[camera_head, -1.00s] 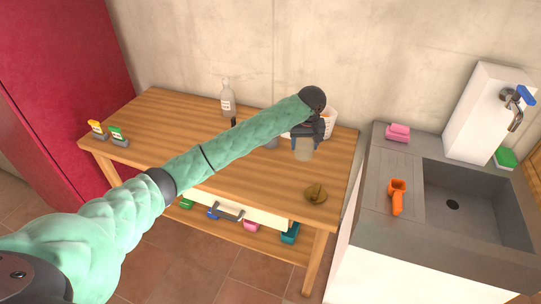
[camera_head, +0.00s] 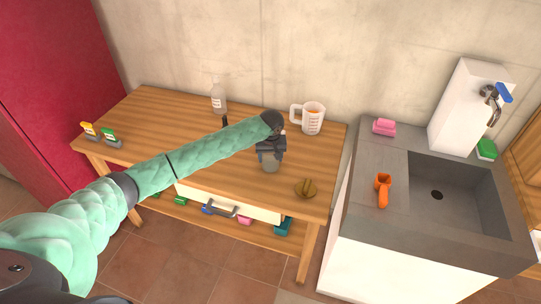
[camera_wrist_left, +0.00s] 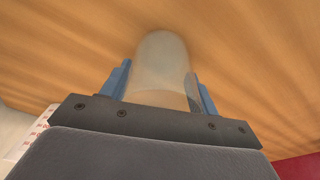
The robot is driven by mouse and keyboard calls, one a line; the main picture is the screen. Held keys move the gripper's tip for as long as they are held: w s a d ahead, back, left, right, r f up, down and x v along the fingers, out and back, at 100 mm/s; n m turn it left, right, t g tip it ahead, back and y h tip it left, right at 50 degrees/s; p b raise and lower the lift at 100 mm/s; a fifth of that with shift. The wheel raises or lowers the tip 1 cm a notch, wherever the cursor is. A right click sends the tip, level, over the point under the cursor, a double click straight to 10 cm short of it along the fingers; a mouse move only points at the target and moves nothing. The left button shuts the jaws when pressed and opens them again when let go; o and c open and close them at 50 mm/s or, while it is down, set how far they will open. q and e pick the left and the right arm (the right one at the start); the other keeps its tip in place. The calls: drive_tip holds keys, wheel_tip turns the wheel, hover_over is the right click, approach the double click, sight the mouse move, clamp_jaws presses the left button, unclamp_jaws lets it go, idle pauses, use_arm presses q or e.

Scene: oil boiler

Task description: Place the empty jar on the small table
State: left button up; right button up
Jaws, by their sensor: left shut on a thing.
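A clear, empty-looking jar (camera_head: 271,166) is held by my left gripper (camera_head: 271,156) over the front middle of the wooden table (camera_head: 165,125) in the head view. In the left wrist view the jar (camera_wrist_left: 162,68) stands between the two blue fingers of the left gripper (camera_wrist_left: 160,90), which are shut on it, with wood grain beyond. I cannot tell whether its base touches the tabletop. My right gripper is not in view.
A sink unit (camera_head: 345,215) with an orange object (camera_head: 382,190) stands right.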

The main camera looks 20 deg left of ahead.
use_arm(q)
drive_tip(key=shift+f, duration=0.15)
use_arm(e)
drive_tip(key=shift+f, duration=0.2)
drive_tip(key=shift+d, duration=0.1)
use_arm(q)
drive_tip(key=o, duration=1.1)
drive_tip(key=shift+f, duration=0.1)
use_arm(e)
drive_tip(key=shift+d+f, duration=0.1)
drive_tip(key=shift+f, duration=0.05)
use_arm(q)
drive_tip(key=shift+d+r, duration=0.1)
drive_tip(key=shift+r, duration=0.35)
wheel_tip(320, 180, up, 11)
drive_tip(key=s+b, duration=0.1)
drive_tip(key=b, duration=0.2)
drive_tip(key=shift+s+d, duration=0.25)
drive_tip(key=shift+s, duration=0.1)
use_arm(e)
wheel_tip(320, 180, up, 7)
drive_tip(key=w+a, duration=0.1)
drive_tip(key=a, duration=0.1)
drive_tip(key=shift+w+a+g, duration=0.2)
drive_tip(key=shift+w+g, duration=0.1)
use_arm(q)
drive_tip(key=shift+r, duration=0.1)
